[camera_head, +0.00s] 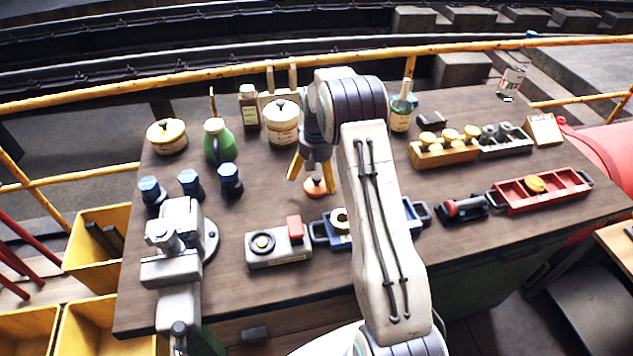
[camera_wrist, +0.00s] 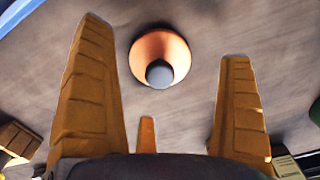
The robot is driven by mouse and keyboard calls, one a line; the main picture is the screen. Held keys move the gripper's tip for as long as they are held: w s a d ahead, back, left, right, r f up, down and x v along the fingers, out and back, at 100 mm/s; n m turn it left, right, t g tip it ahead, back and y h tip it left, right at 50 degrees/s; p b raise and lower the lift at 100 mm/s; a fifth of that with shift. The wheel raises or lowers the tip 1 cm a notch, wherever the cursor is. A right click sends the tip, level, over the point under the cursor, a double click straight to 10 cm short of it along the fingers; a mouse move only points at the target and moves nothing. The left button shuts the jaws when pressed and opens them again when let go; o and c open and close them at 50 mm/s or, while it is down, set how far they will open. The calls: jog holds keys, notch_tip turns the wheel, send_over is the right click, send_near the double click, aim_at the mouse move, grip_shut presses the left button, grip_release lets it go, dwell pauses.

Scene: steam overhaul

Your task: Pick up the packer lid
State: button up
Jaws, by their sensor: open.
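A small round orange lid with a dark knob, which I take for the packer lid (camera_head: 315,190), lies on the brown workbench. In the wrist view the lid (camera_wrist: 175,47) is seen from above with its knob toward me. It sits near the tip end of the gap between my fingers, touching none of them. My gripper (camera_head: 311,178) points down above the lid, with its yellow fingers spread and nothing between them. In the wrist view my gripper (camera_wrist: 164,45) shows two large fingers apart and a smaller one between. The exact height above the lid is unclear.
A blue tray (camera_head: 320,233) and a grey box with a red button (camera_head: 279,258) stand in front. A cream pot (camera_head: 281,130) and green bottle (camera_head: 218,142) stand behind and left. Dark blue-capped jars (camera_head: 230,182) stand left. A red tray (camera_head: 540,196) lies right.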

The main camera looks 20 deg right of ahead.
jog(key=shift+f, duration=1.35)
jog(key=shift+c, duration=0.2)
jog(key=c, duration=1.4)
jog(key=shift+r, duration=0.1)
